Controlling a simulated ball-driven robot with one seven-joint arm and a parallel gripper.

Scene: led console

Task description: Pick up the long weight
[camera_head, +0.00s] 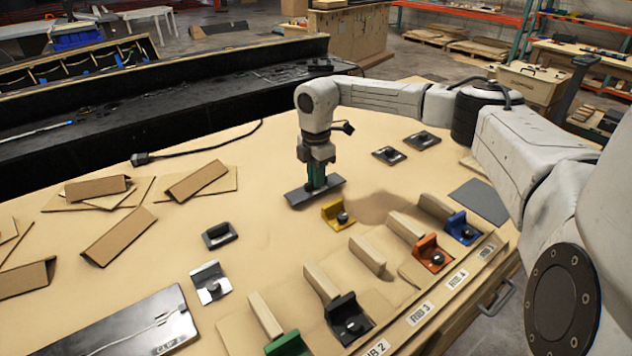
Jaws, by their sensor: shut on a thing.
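The long weight (299,196) is a long, flat dark grey bar near the middle of the table, set at a slant in the picture. My gripper (317,180) points straight down over its middle and is shut on it. A green upright part shows at the fingertips, and the fingers hide the middle of the bar. I cannot tell whether the bar's underside touches the table or is slightly above it.
A yellow bracket (338,214) stands close at the lower right. Orange (431,253), blue (462,228), black (349,318) and green (288,344) brackets line the front edge with wooden blocks. Cardboard pieces (118,237) lie left. Dark plates (389,155) lie behind right.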

